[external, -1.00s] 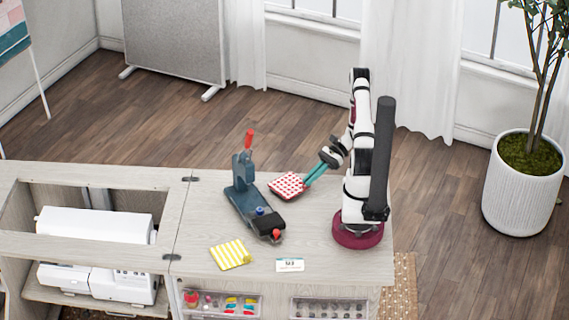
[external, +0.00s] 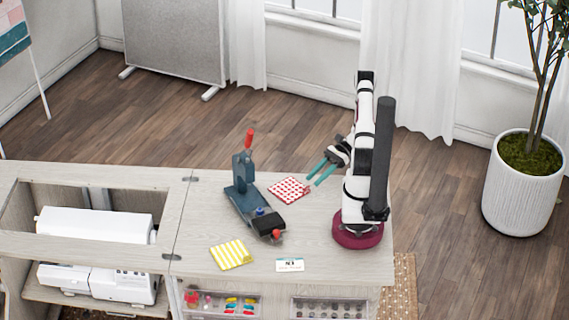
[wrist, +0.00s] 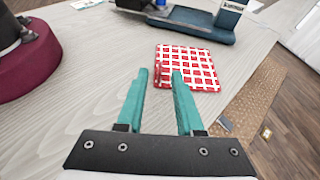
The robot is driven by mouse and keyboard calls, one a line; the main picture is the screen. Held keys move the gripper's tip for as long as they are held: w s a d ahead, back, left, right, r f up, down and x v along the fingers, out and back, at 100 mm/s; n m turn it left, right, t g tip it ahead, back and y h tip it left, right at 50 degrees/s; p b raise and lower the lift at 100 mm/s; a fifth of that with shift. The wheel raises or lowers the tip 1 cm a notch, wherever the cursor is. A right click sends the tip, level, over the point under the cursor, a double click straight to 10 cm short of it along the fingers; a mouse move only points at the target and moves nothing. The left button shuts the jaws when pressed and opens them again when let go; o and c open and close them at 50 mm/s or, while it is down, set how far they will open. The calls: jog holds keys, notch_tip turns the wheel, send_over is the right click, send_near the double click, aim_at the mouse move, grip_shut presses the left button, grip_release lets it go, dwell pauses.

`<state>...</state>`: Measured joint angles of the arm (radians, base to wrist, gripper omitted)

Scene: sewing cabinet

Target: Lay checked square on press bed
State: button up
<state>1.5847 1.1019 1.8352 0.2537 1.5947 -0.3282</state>
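The red-and-white checked square (external: 289,190) lies flat on the cabinet top, to the right of the press. It also shows in the wrist view (wrist: 188,66), just beyond my fingertips. The press (external: 243,190) is dark blue with a red-handled lever, and its long bed (external: 245,205) reaches toward the front. In the wrist view only part of the press base (wrist: 190,24) shows, at the top. My gripper (external: 318,171) is open and empty, above and to the right of the square. Its teal fingers (wrist: 160,78) are apart with nothing between them.
A yellow-striped cloth (external: 231,254) lies at the front left of the top, and a small white card (external: 290,265) at the front. A sewing machine (external: 95,225) sits in the open well at left. The top between the square and the card is clear.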

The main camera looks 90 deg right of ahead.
jog(key=v, duration=0.9)
jog(key=w+a+r+n+g+h, duration=0.1)
jog(key=w+a+r+n+g, duration=0.5)
jog(key=a, duration=0.3)
jog(key=w+a+r+n+g+h, duration=0.1)
jog(key=w+a+r+n+g, duration=0.4)
jog(key=a+r, duration=0.4)
jog(key=s+a+r+n+h, duration=0.1)
jog(key=s+a+n+h, duration=0.2)
jog(key=a+n, duration=0.2)
jog(key=s+a+n+t+h, duration=0.1)
jog(key=s+a+n+h, duration=0.1)
jog(key=a+n, duration=0.3)
jog(key=s+a, duration=0.1)
jog(key=a, duration=0.2)
jog(key=shift+s+r+h, duration=0.25)
jog(key=shift+r+h, duration=0.15)
jog(key=shift+a, duration=0.15)
jog(key=shift+o, duration=0.5)
